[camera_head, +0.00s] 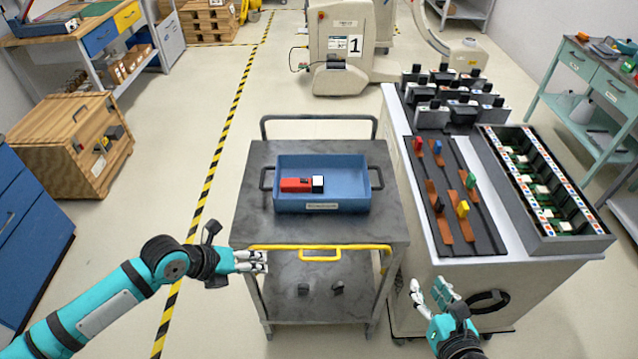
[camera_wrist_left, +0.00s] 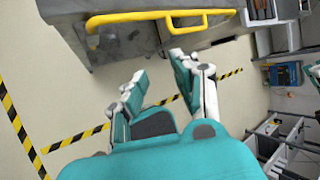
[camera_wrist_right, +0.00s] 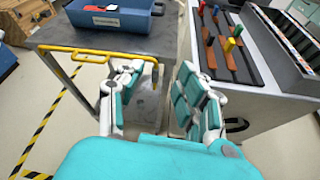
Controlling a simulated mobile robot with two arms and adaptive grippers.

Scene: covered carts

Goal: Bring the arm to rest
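My left gripper (camera_head: 250,262) is at the front left corner of the grey cart (camera_head: 400,222), near the left end of its yellow handle (camera_head: 320,247). In the left wrist view its two fingers (camera_wrist_left: 160,85) stand apart with nothing between them, and the yellow handle (camera_wrist_left: 160,17) shows beyond. My right gripper (camera_head: 432,292) is in front of the white cabinet (camera_head: 520,290), to the right of the cart. In the right wrist view its fingers (camera_wrist_right: 160,95) are spread and empty. Neither gripper appears to touch anything.
On the cabinet are a dark tray (camera_head: 470,235) with coloured pieces and a grey crate (camera_head: 575,243). A wooden crate (camera_head: 50,150) stands at left. Floor is clear between it and the cart.

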